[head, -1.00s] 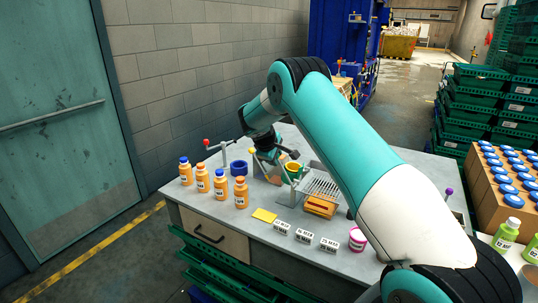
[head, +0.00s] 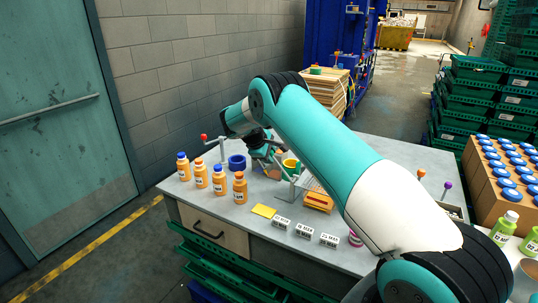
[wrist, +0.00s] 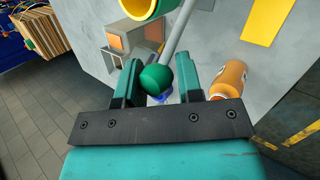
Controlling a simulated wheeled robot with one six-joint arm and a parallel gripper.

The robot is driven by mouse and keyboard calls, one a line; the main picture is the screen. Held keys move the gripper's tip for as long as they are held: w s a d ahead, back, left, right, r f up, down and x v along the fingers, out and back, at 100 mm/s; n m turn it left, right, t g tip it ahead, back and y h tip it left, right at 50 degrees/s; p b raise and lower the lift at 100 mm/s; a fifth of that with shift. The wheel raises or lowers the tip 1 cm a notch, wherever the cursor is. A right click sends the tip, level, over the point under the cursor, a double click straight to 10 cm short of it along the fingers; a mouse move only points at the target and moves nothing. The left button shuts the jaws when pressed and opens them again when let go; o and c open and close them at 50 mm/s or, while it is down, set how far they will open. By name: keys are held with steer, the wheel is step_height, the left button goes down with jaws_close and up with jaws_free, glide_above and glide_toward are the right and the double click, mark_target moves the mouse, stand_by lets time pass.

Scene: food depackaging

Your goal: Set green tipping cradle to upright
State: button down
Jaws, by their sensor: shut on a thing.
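The green cradle (head: 291,164) stands on the grey table in the head view, a green cup with a yellow inside. Its lower rim also shows at the top of the wrist view (wrist: 140,10). A green ball knob (wrist: 156,79) on a grey rod (wrist: 180,30) sits between my two fingers. My gripper (wrist: 158,82) is shut on this knob. In the head view my gripper (head: 272,155) is just left of the cradle and partly hidden by my arm. Where the rod joins the cradle is not visible.
Several orange bottles (head: 219,180) and a blue ring (head: 237,162) stand left of my gripper. A red-knobbed lever (head: 203,137) stands behind them. A yellow card (head: 263,211) and white labelled blocks (head: 305,231) lie at the front. A metal rack is partly behind my arm.

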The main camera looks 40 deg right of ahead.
steer(key=shift+d+r, duration=0.15)
steer(key=shift+d, duration=0.1)
steer(key=c, duration=0.9)
jaws_free()
steer(key=shift+s, duration=0.1)
steer(key=shift+o, duration=0.2)
steer(key=shift+a, duration=0.15)
steer(key=shift+a+r+b, duration=0.25)
steer(key=shift+a+b, duration=0.05)
steer(key=b+v, duration=0.3)
steer(key=v, duration=1.3)
steer(key=shift+r, duration=0.25)
steer(key=shift+a, duration=0.1)
